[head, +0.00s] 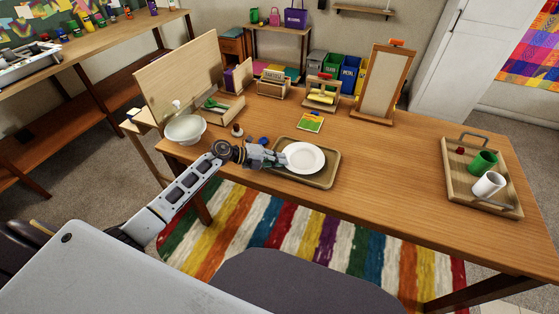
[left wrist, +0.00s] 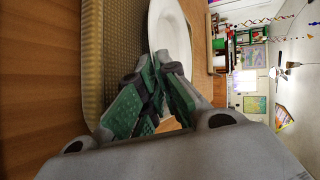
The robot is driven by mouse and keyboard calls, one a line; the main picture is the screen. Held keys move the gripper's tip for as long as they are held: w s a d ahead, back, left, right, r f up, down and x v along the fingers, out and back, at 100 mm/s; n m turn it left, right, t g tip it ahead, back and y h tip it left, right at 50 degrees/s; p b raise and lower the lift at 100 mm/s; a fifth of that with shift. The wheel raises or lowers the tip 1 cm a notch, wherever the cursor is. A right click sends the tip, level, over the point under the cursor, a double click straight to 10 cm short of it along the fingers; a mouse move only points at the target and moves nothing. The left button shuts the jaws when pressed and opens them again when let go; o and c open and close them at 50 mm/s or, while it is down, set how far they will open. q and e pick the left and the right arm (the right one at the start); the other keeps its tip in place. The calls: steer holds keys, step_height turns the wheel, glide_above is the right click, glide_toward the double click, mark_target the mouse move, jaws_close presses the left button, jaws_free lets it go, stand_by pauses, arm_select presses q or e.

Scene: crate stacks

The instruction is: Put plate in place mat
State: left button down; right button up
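In the left wrist view the green-padded fingers (left wrist: 158,68) come together on the near rim of the plate (left wrist: 172,30). The place mat (left wrist: 97,65) lies beside and under them with a woven-looking surface. My right gripper is out of view.
A pale bowl (head: 185,128) and wooden box (head: 222,108) stand left. A wooden tray with a green mug (head: 483,162) and white mug (head: 488,185) is at right. An easel (head: 383,88) and small stands line the back. The table right of the mat is clear.

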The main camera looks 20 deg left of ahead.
arm_select(q)
steer(key=c, duration=1.9)
jaws_free()
steer(key=shift+v, duration=6)
steer(key=shift+s, duration=0.1)
